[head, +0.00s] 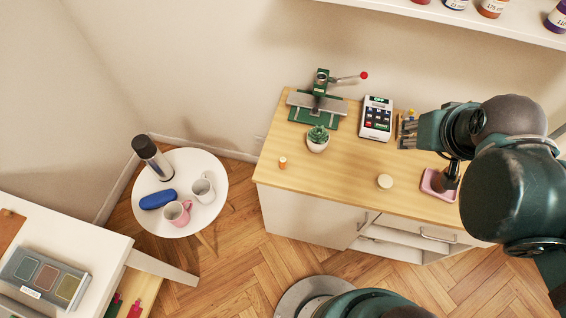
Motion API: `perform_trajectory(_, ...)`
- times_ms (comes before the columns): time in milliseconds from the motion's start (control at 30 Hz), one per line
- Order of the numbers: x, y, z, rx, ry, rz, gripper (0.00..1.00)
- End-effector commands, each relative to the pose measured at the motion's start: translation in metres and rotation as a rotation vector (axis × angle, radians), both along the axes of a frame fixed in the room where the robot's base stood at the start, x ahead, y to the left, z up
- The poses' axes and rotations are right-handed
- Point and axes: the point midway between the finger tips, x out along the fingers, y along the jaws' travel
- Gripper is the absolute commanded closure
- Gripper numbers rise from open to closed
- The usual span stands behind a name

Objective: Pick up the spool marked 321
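Several spools with white labels stand on the wall shelf at the top right, cut off by the picture's edge. A dark blue spool (457,4) has a label that seems to end in 21, but I cannot read it fully. An orange spool (491,8) and a purple spool (557,18) stand to its right. My gripper (408,132) is at the end of my teal arm, over the right part of the wooden counter and below the shelf, apart from these spools. Its fingers are hard to make out, so its opening is unclear.
The counter (335,185) carries a green press (318,104), a card terminal (377,118), a potted succulent (317,140), a small orange-and-white item (282,163), a cream disc (385,181) and a pink tray (430,187). The shelf edge (470,22) overhangs. A round table (215,170) stands left.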

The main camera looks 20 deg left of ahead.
Motion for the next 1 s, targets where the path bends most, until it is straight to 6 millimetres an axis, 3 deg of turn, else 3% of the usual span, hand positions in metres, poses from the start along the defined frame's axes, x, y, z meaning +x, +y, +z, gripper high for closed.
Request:
perform_trajectory(500,0.037,0.067,-0.029,-0.118,0.117,0.324,0.68)
perform_trajectory(1000,0.059,0.14,-0.072,-0.226,0.219,0.651,0.68)
